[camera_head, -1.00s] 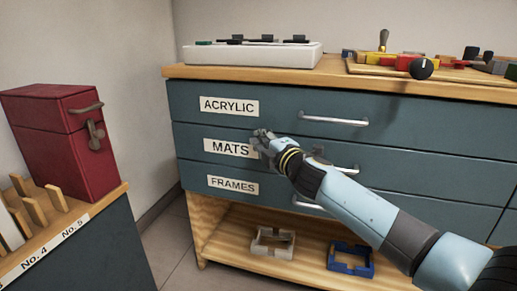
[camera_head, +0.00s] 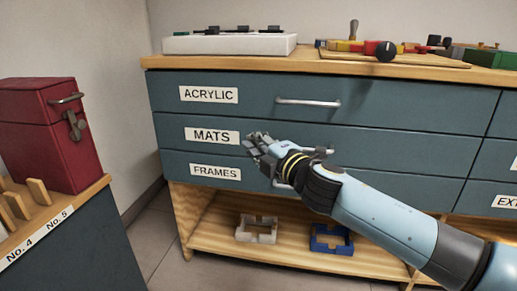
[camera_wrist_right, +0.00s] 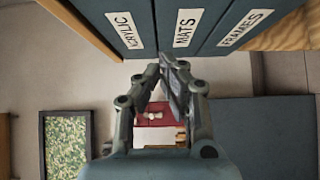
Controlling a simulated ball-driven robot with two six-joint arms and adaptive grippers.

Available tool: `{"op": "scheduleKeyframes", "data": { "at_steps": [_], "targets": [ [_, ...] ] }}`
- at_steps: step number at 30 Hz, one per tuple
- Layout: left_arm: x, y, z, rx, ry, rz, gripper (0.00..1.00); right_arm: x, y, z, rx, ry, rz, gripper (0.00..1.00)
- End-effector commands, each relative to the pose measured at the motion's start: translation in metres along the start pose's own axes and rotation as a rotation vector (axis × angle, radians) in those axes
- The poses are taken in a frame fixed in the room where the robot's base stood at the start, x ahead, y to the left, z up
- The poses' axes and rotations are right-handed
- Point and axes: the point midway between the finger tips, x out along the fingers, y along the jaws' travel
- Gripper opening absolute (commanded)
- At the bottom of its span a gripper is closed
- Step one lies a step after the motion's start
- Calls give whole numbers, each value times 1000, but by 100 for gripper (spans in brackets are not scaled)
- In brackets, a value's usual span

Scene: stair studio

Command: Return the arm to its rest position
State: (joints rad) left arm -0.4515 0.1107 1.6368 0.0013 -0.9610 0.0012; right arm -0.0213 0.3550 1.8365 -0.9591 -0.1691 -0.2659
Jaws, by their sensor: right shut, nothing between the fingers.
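My right arm comes in from the lower right of the head view. Its gripper (camera_head: 257,141) is in front of the drawer cabinet, beside the MATS label (camera_head: 213,136). The fingers are shut with nothing held. In the right wrist view the gripper (camera_wrist_right: 162,66) shows its fingers close together in front of the drawer fronts. My left gripper is not in view.
The teal drawer cabinet (camera_head: 400,110) has a handle (camera_head: 308,102) on its top drawer; lower handles are partly behind my arm. A white bracket (camera_head: 257,229) and a blue bracket (camera_head: 331,239) lie on the lower shelf (camera_head: 215,235). A red box (camera_head: 45,145) stands at the left.

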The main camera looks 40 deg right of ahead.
Motion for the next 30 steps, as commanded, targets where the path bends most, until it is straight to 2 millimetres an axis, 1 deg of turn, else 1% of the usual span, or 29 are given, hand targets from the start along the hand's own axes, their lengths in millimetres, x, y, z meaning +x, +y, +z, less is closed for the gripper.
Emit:
{"op": "scheduleKeyframes", "data": {
  "at_steps": [1,3,11,14,17,18,20,21,23,24,26,27,30],
  "targets": [
    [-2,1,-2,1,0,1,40,-6,-2,0,-2,2,-1,0],
    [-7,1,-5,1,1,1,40,-11,-1,0,-1,1,0,0],
    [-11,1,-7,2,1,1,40,-16,0,0,0,0,-1,0],
    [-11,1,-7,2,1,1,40,-25,-14,-1,6,-2,-28,0],
    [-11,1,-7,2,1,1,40,-50,-53,-4,55,-20,-109,0],
    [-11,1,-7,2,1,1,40,-64,-76,-3,105,-48,-161,0],
    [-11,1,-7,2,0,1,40,-90,-115,3,205,-118,-256,0],
    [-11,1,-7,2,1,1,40,-110,-142,8,280,-178,-324,0],
    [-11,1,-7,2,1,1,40,-142,-181,13,390,-277,-429,0],
    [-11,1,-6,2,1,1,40,-165,-205,16,463,-344,-496,0],
    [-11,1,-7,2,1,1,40,-200,-238,17,561,-446,-595,0],
    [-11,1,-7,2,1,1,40,-223,-257,16,623,-512,-657,0],
    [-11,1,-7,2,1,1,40,-273,-293,10,744,-655,-787,0]
  ]
}}
